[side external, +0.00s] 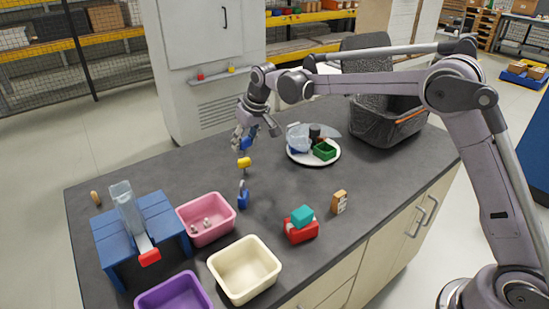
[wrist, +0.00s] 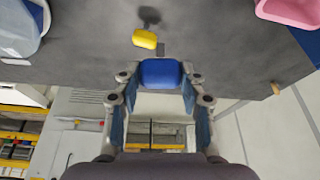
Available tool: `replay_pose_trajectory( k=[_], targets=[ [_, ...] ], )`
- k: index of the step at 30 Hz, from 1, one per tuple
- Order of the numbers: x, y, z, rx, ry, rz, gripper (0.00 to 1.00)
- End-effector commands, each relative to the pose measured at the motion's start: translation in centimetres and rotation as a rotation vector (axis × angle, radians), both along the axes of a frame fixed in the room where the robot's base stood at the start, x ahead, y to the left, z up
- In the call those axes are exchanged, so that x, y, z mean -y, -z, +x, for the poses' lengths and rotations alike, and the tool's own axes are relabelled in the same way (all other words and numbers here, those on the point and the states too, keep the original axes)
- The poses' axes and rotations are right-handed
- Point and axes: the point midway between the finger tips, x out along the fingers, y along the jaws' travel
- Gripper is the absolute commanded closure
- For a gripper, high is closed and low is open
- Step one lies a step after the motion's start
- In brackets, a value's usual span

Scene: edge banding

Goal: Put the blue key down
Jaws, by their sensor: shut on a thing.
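The blue key (wrist: 160,73) is between the fingers of my gripper (wrist: 158,84) in the wrist view, with a small grey part showing beyond its blue head. In the side external view my gripper (side external: 244,138) is above the far part of the dark worktop, and the blue head (side external: 247,144) shows at its fingers. The gripper is shut on the key and holds it above the worktop. A yellow-headed key (side external: 244,163) is just below and nearer; it also shows in the wrist view (wrist: 145,39).
Pink (side external: 206,235), cream (side external: 245,285) and purple (side external: 174,296) bins are in front. A loaded white plate (side external: 328,158) is to the right, with a dark bin (side external: 380,125) behind.

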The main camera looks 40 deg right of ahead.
Motion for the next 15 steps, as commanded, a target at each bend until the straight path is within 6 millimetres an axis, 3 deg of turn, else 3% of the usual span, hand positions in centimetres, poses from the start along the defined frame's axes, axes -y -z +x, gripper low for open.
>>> replay_pose_trajectory(
  k=[5, 9, 15],
  targets=[
    [5.7, -0.3, -1.3, -0.002, 0.034, 0.002, 0.9],
    [11.4, -0.4, -3.4, -0.004, 0.066, 0.005, 0.9],
    [18.0, -0.4, -6.9, -0.001, 0.101, 0.008, 0.9]
  ],
)
